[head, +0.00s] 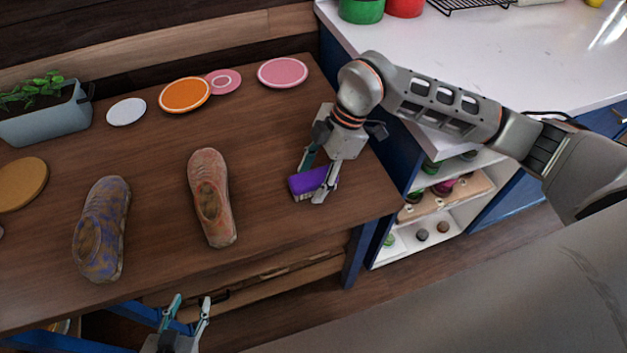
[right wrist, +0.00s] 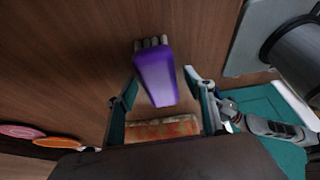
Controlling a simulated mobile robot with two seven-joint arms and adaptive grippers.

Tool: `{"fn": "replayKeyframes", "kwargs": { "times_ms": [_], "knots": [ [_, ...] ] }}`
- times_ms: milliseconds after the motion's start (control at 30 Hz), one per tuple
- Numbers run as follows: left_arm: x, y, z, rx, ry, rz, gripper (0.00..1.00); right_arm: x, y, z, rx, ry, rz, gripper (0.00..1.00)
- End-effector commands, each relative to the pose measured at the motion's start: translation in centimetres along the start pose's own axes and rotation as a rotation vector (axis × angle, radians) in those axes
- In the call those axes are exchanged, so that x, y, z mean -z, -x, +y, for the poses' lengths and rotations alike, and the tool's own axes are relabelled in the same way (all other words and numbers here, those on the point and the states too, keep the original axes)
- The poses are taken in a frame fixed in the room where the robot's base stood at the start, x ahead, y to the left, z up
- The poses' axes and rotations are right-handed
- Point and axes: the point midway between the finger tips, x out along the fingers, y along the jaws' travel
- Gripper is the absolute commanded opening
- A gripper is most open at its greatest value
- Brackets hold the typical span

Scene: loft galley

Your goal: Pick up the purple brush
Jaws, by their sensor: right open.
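The purple brush (head: 310,181) lies on the wooden table near its right end, bristles toward the front in the head view. My right gripper (head: 311,182) is over the brush, with its fingers open on either side of it. In the right wrist view the brush (right wrist: 155,78) shows between the two open fingertips (right wrist: 160,78), its pale bristles at the far end. I cannot tell whether a finger touches it. My left gripper (head: 186,305) is open and empty, low in front of the table's front edge.
An orange-brown shoe (head: 212,200) and a blue-brown shoe (head: 101,230) lie left of the brush. Orange (head: 185,95), pink (head: 282,73) and white (head: 127,111) discs and a planter (head: 45,122) are farther back. A white counter (head: 480,60) stands at the right.

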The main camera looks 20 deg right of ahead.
Motion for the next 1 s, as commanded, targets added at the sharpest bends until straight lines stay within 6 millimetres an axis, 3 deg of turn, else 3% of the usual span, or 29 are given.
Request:
{"fn": "replayKeyframes", "kwargs": {
  "times_ms": [767,800,967,1000],
  "knots": [
    [0.34,0.25,-0.01,-0.001,0.000,0.001,0.40,-0.18,-0.46,-0.01,0.001,0.000,0.000,0.53],
    [0.31,0.27,0.01,-0.001,0.000,0.000,0.40,-0.18,-0.46,-0.02,0.001,0.000,0.000,0.50],
    [0.24,0.30,0.05,-0.001,0.000,-0.001,0.40,-0.17,-0.45,-0.02,0.001,0.000,0.000,0.10],
    [0.24,0.30,0.05,-0.002,0.000,-0.001,0.40,-0.17,-0.45,-0.02,0.001,0.000,0.000,0.10]
  ]
}}
